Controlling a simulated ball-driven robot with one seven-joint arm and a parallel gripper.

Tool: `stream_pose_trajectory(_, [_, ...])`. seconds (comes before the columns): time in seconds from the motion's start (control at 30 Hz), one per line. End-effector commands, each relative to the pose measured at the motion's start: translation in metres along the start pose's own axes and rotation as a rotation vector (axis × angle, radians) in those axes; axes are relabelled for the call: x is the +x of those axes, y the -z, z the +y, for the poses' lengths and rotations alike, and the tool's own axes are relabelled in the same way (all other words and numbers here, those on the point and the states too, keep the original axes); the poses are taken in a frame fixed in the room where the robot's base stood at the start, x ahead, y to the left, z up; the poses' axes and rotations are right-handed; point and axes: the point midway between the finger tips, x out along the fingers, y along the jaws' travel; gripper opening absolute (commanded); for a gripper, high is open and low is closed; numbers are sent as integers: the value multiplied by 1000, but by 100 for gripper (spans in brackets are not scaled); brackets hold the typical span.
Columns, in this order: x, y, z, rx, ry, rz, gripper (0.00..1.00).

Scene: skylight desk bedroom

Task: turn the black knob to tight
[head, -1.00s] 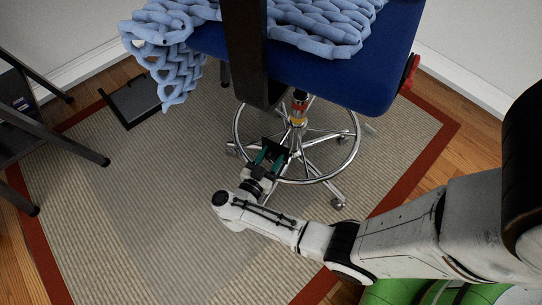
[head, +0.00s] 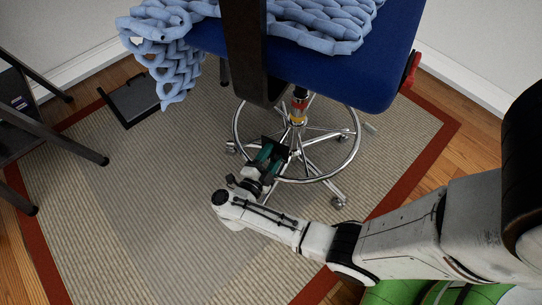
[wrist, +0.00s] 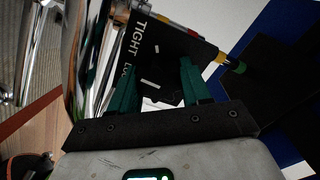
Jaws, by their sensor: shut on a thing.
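The black knob (wrist: 160,90) is a dark shape between the green fingers in the wrist view, partly hidden by them; its exact turn is hard to read. My gripper (wrist: 158,78) is shut on it. Behind it is a black plate (wrist: 172,42) with white lettering: TIGHT reads clearly, and a second word beginning "LO" is partly covered by a finger. In the head view my gripper (head: 271,154) is low by the chair's foot ring, and the knob cannot be made out there.
A blue chair (head: 385,65) with a chrome foot ring (head: 352,150) and wheeled base stands over the plate. A knitted light-blue blanket (head: 178,75) hangs from its seat. A dark shelf (head: 50,130) is at left. The rug (head: 130,200) is clear at front left.

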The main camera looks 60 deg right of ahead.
Motion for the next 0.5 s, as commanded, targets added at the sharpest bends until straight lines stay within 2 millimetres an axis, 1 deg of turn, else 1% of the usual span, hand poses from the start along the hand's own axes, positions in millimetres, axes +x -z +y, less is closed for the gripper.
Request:
stream_pose_trajectory(0.03, [-1,-4,-9,58,11,-6,17])
stream_pose_trajectory(0.5, [-1,-4,-11,507,11,-12,17])
